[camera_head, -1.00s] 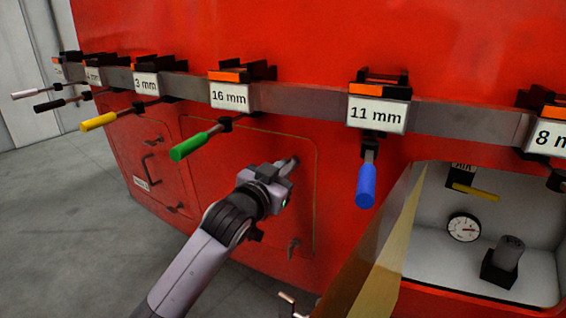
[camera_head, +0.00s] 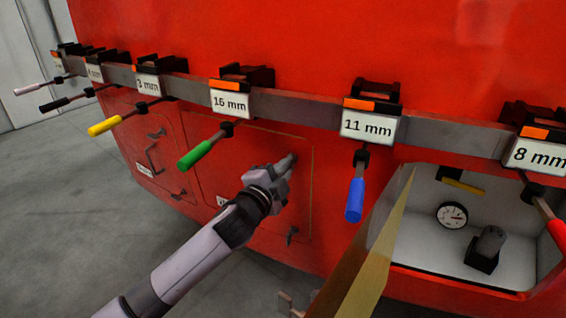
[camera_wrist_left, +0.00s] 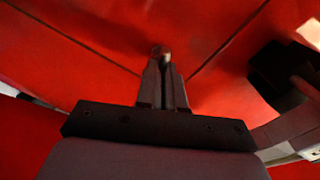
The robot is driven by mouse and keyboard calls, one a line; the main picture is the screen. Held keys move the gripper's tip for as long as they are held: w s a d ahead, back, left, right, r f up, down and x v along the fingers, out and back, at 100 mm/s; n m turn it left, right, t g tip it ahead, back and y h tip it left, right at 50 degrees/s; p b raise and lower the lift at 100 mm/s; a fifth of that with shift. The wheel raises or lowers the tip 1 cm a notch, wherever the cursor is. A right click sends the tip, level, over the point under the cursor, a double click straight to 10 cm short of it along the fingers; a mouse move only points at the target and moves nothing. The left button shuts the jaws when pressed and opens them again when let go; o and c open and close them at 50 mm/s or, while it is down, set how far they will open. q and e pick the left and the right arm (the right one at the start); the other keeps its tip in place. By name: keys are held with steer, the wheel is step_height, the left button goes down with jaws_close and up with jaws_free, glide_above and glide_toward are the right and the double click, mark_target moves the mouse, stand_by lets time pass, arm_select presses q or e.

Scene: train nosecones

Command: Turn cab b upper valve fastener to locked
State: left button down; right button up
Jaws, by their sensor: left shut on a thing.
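The valve hatch (camera_head: 225,172) is a red panel with a thin yellowish outline, low on the red cab front. My left gripper (camera_head: 285,164) is at the panel's upper right corner, pointing at the surface. Its narrow fingers (camera_wrist_left: 162,85) are close together in the left wrist view, shut on the small round upper fastener (camera_wrist_left: 162,52). The fingers hide most of the fastener, so its turn angle cannot be read. A lower fastener (camera_head: 292,236) sticks out at the panel's lower right, clear of the gripper.
A rail above carries size labels and coloured-handled tools, with the green handle (camera_head: 195,154) and blue handle (camera_head: 354,201) closest to my arm. An open hatch door (camera_head: 362,262) stands right of my gripper, beside a white recess with a gauge (camera_head: 452,215).

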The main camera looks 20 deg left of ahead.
arm_select(q)
steer(key=m+p, duration=0.1)
steer(key=m, duration=0.3)
steer(key=shift+f+m+p, duration=0.1)
steer(key=shift+m+p, duration=0.2)
stand_by(0.5)
steer(key=c, duration=1.3)
jaws_free()
steer(key=shift+o, duration=0.2)
steer(key=shift+s, duration=0.1)
steer(key=s+a, duration=0.1)
steer(key=s, duration=0.6)
steer(key=s+a+f+n+g, duration=0.1)
steer(key=s+f+n+g, duration=0.6)
steer(key=s+f+n, duration=1)
steer(key=s+f, duration=0.8)
steer(key=shift+n+y, duration=0.3)
